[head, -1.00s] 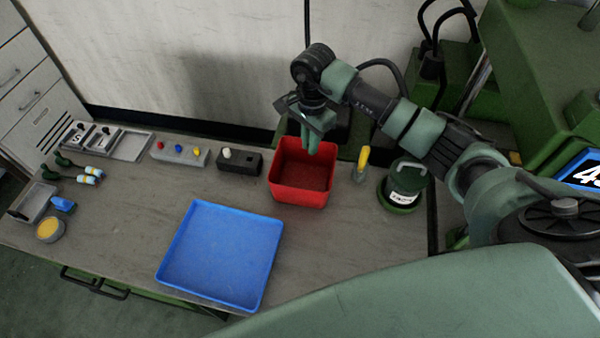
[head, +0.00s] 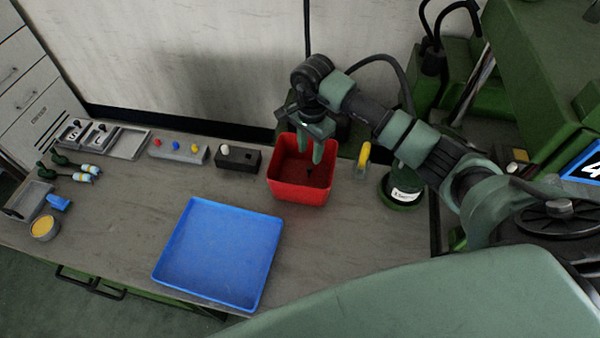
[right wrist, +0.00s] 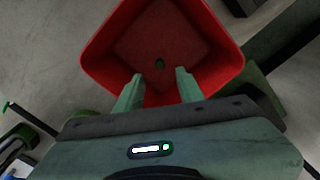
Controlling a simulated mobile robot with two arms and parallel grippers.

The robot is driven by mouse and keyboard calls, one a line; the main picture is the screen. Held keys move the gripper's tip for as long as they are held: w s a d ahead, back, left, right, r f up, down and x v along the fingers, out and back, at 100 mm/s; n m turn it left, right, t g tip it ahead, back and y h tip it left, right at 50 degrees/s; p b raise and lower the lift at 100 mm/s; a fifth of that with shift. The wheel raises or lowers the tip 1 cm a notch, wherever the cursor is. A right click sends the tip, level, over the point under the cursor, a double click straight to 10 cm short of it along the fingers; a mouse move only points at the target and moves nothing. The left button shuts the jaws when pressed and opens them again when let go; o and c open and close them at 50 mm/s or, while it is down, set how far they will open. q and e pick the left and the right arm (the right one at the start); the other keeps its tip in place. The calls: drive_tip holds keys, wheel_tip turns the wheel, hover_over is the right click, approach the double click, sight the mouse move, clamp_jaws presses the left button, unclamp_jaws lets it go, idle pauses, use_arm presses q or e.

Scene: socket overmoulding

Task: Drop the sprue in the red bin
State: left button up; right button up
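The red bin (head: 302,190) stands on the bench below my right gripper (head: 310,152). My right gripper points down at the bin's opening with its two fingers spread apart and nothing between them. In the right wrist view my right gripper (right wrist: 162,76) is open over the bin (right wrist: 222,62). A small dark piece, which looks like the sprue (right wrist: 160,64), shows inside the bin beyond the fingertips. It also shows as a dark speck, the sprue (head: 309,173), in the head view. I cannot tell if it rests on the bin floor. My left gripper is not in view.
A blue tray (head: 220,252) lies in front of the bin. A black box with a white knob (head: 238,158) stands left of the bin. A yellow-handled tool (head: 363,158) and a green canister (head: 402,190) stand to its right. A wall rises behind.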

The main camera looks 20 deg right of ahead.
drive_tip(key=shift+r, duration=0.1)
wheel_tip(320, 180, up, 8)
drive_tip(key=b, duration=0.2)
drive_tip(key=shift+s+f, duration=0.1)
drive_tip(key=shift+f, duration=0.15)
idle(0.4)
